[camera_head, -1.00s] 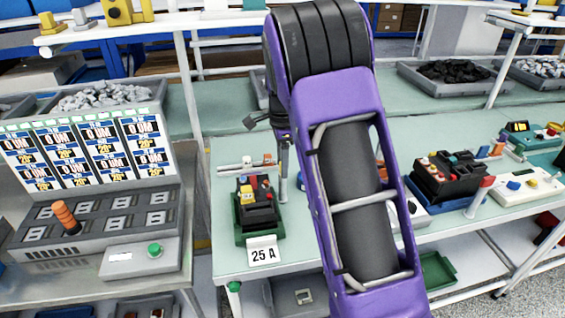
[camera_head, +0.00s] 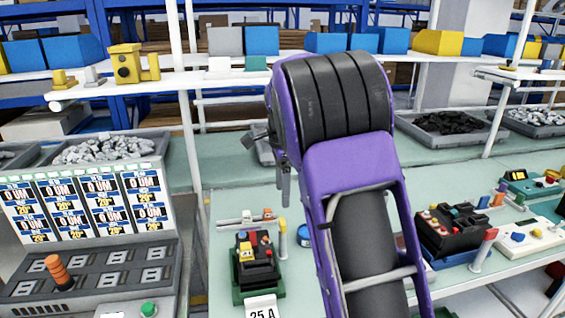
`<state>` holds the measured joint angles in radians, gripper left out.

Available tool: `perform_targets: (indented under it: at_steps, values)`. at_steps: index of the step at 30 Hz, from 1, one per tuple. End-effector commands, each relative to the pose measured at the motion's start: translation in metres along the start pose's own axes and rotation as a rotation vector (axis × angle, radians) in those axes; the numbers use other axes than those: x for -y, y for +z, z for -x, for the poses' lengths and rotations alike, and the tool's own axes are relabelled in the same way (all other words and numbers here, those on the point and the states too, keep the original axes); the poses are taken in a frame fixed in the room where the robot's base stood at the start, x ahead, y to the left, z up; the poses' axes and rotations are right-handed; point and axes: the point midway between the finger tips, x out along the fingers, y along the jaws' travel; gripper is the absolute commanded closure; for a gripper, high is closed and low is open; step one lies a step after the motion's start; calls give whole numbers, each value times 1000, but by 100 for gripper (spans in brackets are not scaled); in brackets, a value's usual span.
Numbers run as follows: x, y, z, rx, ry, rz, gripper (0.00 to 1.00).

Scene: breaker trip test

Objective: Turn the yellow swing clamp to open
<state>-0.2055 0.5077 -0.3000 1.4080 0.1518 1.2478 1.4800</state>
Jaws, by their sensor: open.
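A slim upright post with a yellow top (camera_head: 282,236), which looks like the yellow swing clamp, stands at the right of a black breaker (camera_head: 262,272) on a green base. The breaker carries yellow, red and blue parts. Whether the clamp's arm lies over the breaker is too small to tell. My gripper (camera_head: 284,194) points down above and behind the post, clear of it. Its jaws are open and nothing shows between them; my purple arm partly hides the area to the right. A "25 A" card (camera_head: 261,309) stands in front of the breaker.
A light bar (camera_head: 235,220) with a small orange piece lies behind the breaker. A second black device (camera_head: 452,232) with a red-topped post (camera_head: 480,250) is right of my arm. A grey panel with displays (camera_head: 85,205) stands left. Bare bench (camera_head: 225,180) shows behind the breaker.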

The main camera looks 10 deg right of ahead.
Motion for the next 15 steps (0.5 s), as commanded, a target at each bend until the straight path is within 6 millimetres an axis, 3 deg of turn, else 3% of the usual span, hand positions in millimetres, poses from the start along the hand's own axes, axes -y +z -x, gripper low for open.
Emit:
perform_targets:
  at_steps: [6,15]
  values:
    - [1,0,50,0,-3,0,18]
    - [0,0,78,0,0,0,18]
